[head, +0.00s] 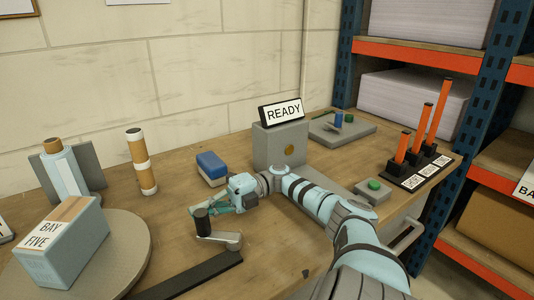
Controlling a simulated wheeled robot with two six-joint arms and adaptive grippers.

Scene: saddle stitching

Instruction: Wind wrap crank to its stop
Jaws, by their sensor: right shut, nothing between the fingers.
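The crank has a grey arm (226,240) and an upright dark knob (202,222). My right gripper (204,209) is shut and empty, just behind the knob. I cannot tell whether it touches the knob. A round turntable (128,272) at left carries a blue-grey wrapped block (70,250) labelled BAY FIVE. A film roll (64,172) stands upright behind it against grey plates. My left gripper is not in view.
A blue and white block (211,167), a cardboard-coloured roll (141,165) and a grey box with a READY sign (282,110) stand behind. A green button box (373,188) and orange posts (421,130) are at right. A blue-framed shelf (345,75) bounds the right side.

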